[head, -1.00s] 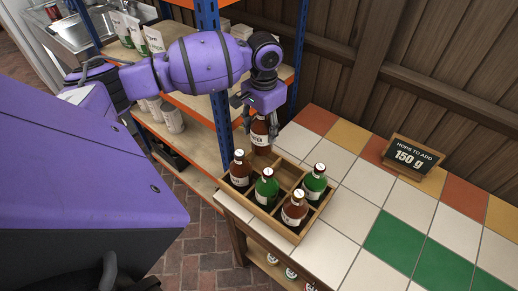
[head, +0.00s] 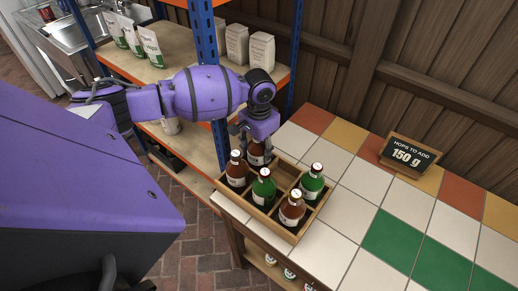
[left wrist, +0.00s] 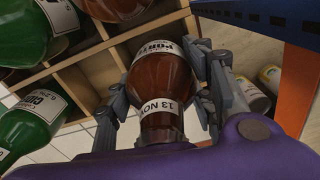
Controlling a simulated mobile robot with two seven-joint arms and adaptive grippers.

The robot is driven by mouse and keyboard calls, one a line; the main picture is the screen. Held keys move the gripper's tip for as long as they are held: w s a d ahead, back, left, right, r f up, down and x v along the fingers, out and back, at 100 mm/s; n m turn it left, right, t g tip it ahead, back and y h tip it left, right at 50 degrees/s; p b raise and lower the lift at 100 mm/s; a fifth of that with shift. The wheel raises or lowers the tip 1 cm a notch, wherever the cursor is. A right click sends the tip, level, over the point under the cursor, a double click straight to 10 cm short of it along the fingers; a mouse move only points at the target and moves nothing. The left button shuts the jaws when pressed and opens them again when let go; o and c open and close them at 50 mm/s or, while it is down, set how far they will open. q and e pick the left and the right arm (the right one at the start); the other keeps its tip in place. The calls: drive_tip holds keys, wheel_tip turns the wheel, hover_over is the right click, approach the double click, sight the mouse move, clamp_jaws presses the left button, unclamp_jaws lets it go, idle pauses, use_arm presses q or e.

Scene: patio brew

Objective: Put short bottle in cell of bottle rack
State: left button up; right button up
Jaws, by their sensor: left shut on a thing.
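My left gripper (head: 254,133) points down over the far left corner of the wooden bottle rack (head: 250,214). It is shut on a brown short bottle (head: 256,153) by the neck and shoulder. In the left wrist view, the fingers (left wrist: 160,108) stand on both sides of this bottle (left wrist: 158,78), and its lower body is among the rack dividers (left wrist: 90,62). In the head view its base is hidden, so I cannot tell whether it touches the cell floor. My right gripper is not in view.
The rack also holds two green bottles (head: 263,188) (head: 311,184) and two brown ones (head: 236,174) (head: 292,209). An orange-and-blue shelf unit (head: 207,52) stands close at the left. A hops sign (head: 408,155) stands on the tiled counter (head: 350,215), which is clear to the right.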

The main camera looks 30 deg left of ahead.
use_arm(q)
drive_tip(key=shift+f, duration=0.1)
drive_tip(key=o, duration=1.7)
wheel_tip(320, 180, up, 12)
drive_tip(key=shift+r+p, duration=0.15)
drive_tip(key=shift+p, duration=0.2)
